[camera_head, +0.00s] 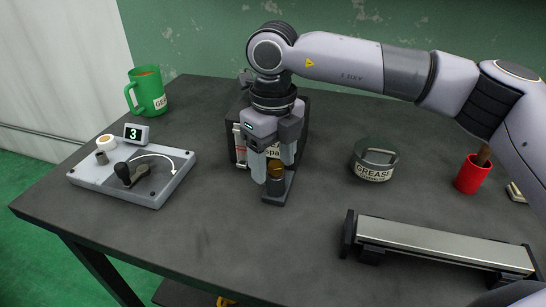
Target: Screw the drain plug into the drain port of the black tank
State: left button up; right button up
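The black tank (303,122) stands at the back middle of the table, a dark box with white labels on its front, partly hidden by my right gripper. My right gripper (268,172) points down in front of the tank. A small brass-brown cylinder (276,169), which looks like the drain plug, is at its fingertips, just above or on a small dark stand (276,193). I cannot tell whether the fingers touch the cylinder. The tank's drain port cannot be made out behind the gripper. My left gripper is not in view.
A grey crank box (168,187) with a display reading 3 (136,133) and a green mug (149,91) are on the left. A grease tin (374,160), a red cup (472,175) and a long metal-topped bar (440,243) are on the right. The table's front middle (260,245) is clear.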

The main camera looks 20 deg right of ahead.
aim_at(273, 163)
jog(key=shift+r, duration=3.6)
jog(key=shift+s, duration=0.1)
